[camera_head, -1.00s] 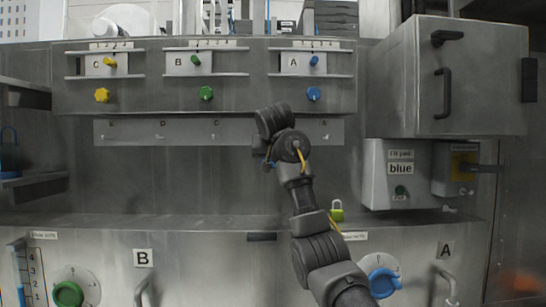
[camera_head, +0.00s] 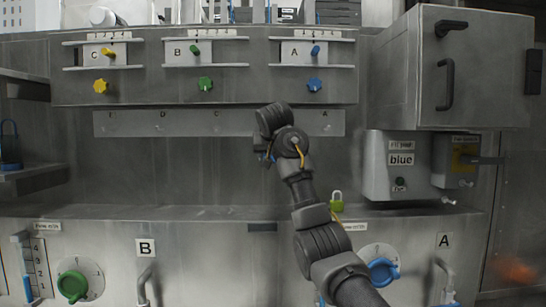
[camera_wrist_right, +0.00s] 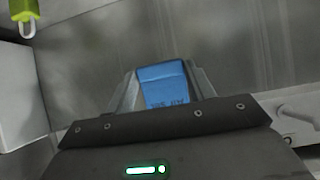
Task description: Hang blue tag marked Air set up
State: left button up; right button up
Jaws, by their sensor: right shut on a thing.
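My right gripper (camera_head: 264,156) is in front of the dark back wall, just below a grey strip (camera_head: 190,124) with small letters, E, D, C and A readable and one spot hidden by my arm. In the right wrist view, this gripper (camera_wrist_right: 163,88) is shut on a blue tag (camera_wrist_right: 163,82) with dark, upside-down lettering that looks like "Air set". In the head view the tag is mostly hidden behind my wrist. A gap between the tag and the strip cannot be judged. My left gripper is not in view.
Above the strip are yellow, green and blue knobs (camera_head: 314,85). A grey cabinet (camera_head: 470,75) and a box labelled blue (camera_head: 400,170) stand at right. A green padlock (camera_head: 337,205) is beside my forearm. Another padlock (camera_head: 9,148) is at far left. The strip's left part is clear.

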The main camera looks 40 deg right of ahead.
jog(key=o, duration=1)
jog(key=shift+o, duration=0.2)
jog(key=b+v, duration=1)
jog(key=v, duration=0.1)
